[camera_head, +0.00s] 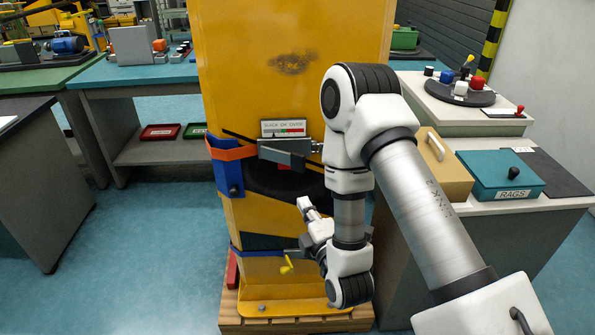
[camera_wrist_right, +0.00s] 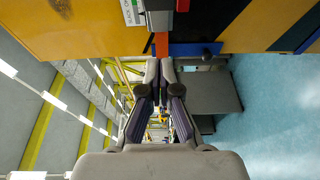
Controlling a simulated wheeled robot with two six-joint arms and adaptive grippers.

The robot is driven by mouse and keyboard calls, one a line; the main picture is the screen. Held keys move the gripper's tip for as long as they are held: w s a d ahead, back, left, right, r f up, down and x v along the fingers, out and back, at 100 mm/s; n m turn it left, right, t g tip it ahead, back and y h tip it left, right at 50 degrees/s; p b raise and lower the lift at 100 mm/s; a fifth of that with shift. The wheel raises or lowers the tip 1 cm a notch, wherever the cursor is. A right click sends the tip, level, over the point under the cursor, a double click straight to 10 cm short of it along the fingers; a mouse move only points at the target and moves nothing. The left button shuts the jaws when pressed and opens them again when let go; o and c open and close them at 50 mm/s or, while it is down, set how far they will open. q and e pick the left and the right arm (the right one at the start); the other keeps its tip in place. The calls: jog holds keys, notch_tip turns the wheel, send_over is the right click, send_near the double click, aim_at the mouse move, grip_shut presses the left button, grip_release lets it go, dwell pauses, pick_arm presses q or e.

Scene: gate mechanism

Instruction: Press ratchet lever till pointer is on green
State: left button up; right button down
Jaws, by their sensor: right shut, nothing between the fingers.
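The ratchet lever (camera_head: 285,157) is a dark grey bar on the front of the yellow column, below a small gauge plate (camera_head: 283,128) with SLACK, OK and OVER on it. The pointer is too small to tell where it stands. The plate also shows, cut off, in the wrist view (camera_wrist_right: 131,12). In the wrist view my right fingers (camera_wrist_right: 160,75) are together and empty, beside the column face. My left gripper is not in view.
A yellow knob (camera_head: 286,267) sits by a lower blue strap. A bench at right holds a teal RAGS box (camera_head: 498,175) and a tan box (camera_head: 445,165). Floor is clear at left.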

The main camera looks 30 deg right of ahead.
jog(key=shift+w, duration=0.15)
jog(key=p, duration=0.2)
send_near(293, 163)
jog(key=w+a, duration=0.2)
jog(key=w, duration=0.1)
jog(key=w+d+p, duration=0.1)
jog(key=w+d, duration=0.1)
jog(key=shift+w+d+r, duration=0.1)
jog(key=shift+w+d, duration=0.25)
jog(key=shift+d, duration=0.05)
jog(key=shift+w+d, duration=0.15)
jog(key=shift+d, duration=0.3)
jog(key=shift+a, duration=0.15)
